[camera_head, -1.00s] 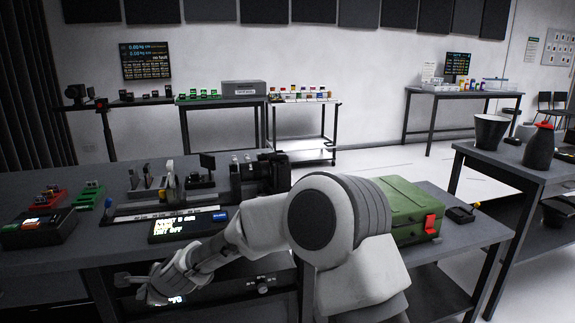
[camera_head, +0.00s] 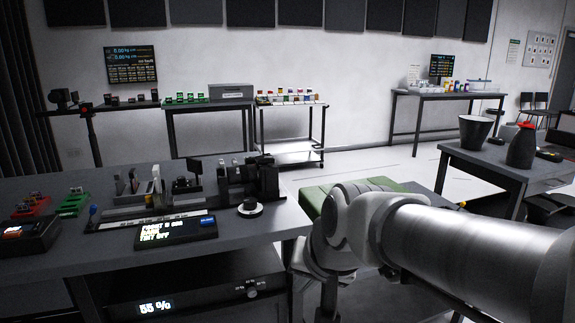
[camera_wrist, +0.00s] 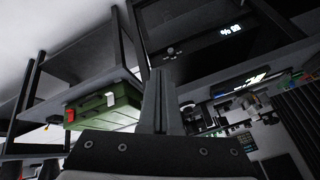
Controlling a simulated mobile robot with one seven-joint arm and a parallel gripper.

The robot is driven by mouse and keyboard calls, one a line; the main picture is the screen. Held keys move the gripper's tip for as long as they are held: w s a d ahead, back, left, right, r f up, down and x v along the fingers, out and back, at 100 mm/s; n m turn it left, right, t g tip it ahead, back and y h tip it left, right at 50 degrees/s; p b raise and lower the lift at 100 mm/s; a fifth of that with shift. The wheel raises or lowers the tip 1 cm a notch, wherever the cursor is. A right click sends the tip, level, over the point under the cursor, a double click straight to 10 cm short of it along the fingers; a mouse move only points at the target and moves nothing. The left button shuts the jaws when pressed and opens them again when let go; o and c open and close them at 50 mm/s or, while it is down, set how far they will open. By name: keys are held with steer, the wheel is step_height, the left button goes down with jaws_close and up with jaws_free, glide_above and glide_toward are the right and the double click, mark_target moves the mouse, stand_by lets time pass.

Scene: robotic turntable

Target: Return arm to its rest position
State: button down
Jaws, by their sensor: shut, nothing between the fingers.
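My arm (camera_head: 400,235) enters from the lower right in the head view and is folded, with its elbow in front of the green case (camera_head: 318,198). The forearm hangs down beside the workbench's right end, and I cannot make out the gripper there. My gripper (camera_wrist: 160,100) shows in the wrist view as closed fingers with nothing between them. The wrist view is strongly tilted, and the green case (camera_wrist: 103,108) with a red latch appears left of the fingers.
A lit percent panel (camera_head: 155,307) sits below. A side table (camera_head: 480,165) at right carries a dark bucket (camera_head: 486,132) and a bottle (camera_head: 522,146).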

steer(key=s+d+n+h, duration=0.2)
steer(key=s+d, duration=0.9)
step_height(320, 180, up, 22)
steer(key=p, duration=2.2)
steer(key=shift+s+d+f, duration=0.15)
steer(key=shift+s, duration=0.05)
